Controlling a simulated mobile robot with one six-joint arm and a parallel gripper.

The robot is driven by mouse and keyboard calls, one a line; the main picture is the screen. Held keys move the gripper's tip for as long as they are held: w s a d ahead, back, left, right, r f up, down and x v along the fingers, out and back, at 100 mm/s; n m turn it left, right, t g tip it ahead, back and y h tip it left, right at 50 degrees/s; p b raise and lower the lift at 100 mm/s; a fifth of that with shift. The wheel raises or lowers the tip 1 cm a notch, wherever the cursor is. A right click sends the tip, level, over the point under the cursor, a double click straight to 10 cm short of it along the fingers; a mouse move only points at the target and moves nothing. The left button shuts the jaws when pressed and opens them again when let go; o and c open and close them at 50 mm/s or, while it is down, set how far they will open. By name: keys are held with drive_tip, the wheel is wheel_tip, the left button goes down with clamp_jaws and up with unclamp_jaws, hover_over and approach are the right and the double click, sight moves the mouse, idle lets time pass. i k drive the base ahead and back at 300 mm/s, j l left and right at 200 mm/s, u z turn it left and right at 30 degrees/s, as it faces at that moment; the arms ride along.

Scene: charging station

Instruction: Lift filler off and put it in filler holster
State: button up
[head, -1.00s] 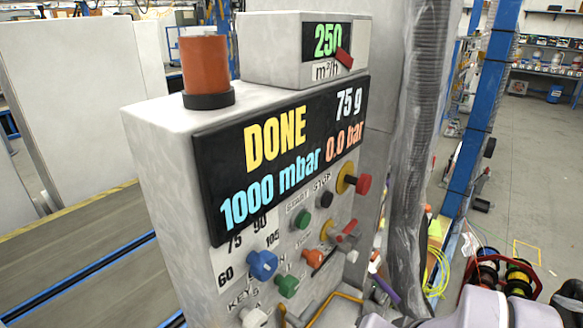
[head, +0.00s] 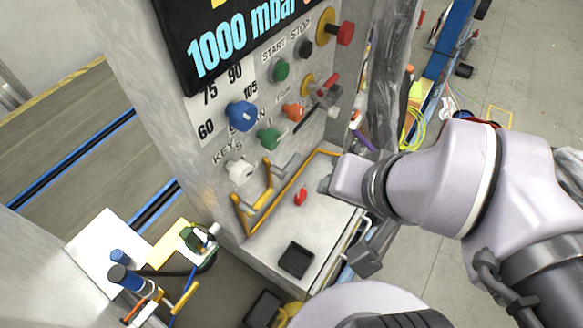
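I cannot tell for sure which part is the filler. At the lower left, a hose fitting with a green and white head (head: 194,238) sits by a yellow block, with a dark hose beside it. Left of it stand blue and black cylinders (head: 122,272) with orange and yellow parts below. No holster can be clearly made out. My arm reaches in from the right, and its wrist ends in front of the panel's lower right. The dark end there (head: 326,184) seems to be part of my gripper; its fingers are too small and hidden to read.
The grey control cabinet carries a display (head: 235,40), knobs, buttons and a red-handled lever (head: 328,85). Its shelf (head: 265,245) holds a yellow rail (head: 262,200), a small red item (head: 300,197) and a black square (head: 295,259).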

sight(118, 274)
drive_tip(key=k+j+u, duration=0.1)
drive_tip(key=u, duration=0.35)
drive_tip(key=j+u, duration=0.1)
drive_tip(key=u, duration=0.3)
drive_tip(key=k+j+u, duration=0.1)
drive_tip(key=u, duration=0.35)
drive_tip(key=j+u, duration=0.2)
drive_tip(key=u, duration=0.25)
drive_tip(key=i+j+z, duration=0.2)
drive_tip(key=j+z, duration=0.2)
drive_tip(key=k+j, duration=0.05)
